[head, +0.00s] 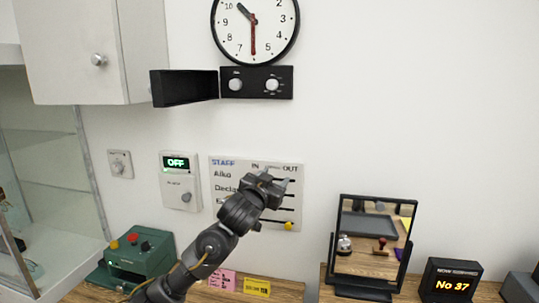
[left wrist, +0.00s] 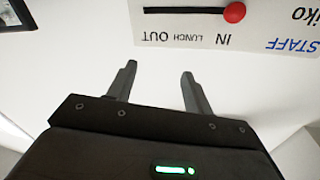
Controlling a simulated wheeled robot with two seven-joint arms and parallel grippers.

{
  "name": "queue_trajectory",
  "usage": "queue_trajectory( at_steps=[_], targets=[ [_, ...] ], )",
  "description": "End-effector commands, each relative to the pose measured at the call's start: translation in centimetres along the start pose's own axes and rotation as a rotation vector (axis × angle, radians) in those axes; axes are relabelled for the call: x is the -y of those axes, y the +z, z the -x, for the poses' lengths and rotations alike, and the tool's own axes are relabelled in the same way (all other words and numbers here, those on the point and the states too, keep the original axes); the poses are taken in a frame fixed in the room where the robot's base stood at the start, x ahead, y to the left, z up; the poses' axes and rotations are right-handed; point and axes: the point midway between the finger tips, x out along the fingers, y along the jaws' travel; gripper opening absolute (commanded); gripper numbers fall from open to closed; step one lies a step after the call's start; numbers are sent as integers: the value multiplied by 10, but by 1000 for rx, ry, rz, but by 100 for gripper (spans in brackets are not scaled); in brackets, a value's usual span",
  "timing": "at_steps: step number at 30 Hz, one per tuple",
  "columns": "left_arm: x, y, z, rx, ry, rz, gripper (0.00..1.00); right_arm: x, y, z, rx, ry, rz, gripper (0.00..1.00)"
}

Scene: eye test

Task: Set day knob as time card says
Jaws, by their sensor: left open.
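A black box (head: 256,71) under the wall clock carries two white knobs, a left one (head: 236,84) and a right one (head: 272,84). Their labels are too small to read, so I cannot tell which is the day knob. A pink card (head: 221,280) and a yellow card (head: 257,287) stand low by the counter; their writing is unreadable and I cannot tell if either is the time card. My left gripper (head: 278,184) is before the staff board, below the box and apart from the knobs. Its fingers (left wrist: 156,88) are open and empty in the left wrist view.
A black flap (head: 184,88) stands open left of the box, below the clock (head: 254,28). The staff board (head: 229,164) has sliders; a red one (left wrist: 234,12) shows in the wrist view.

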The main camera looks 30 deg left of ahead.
Motion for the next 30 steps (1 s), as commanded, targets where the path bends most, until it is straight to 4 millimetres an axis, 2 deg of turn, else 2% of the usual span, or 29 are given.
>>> queue_trajectory(
  at_steps=[1,3,6,9,12,19,30],
  targets=[
    [21,-45,-1,-82,-33,3,51,0,0,0,0,0,0,36],
    [44,-94,2,-174,-66,11,51,0,0,1,0,0,0,36],
    [68,-143,10,-269,-101,21,51,0,0,1,0,0,0,36],
    [82,-172,18,-325,-122,28,51,0,0,1,0,0,0,36],
    [88,-183,21,-347,-130,32,51,0,0,1,0,0,0,36],
    [90,-189,14,-348,-130,33,51,0,-1,7,0,0,0,36],
    [99,-213,-47,-346,-130,32,51,-1,-4,41,0,0,0,36]
  ],
)
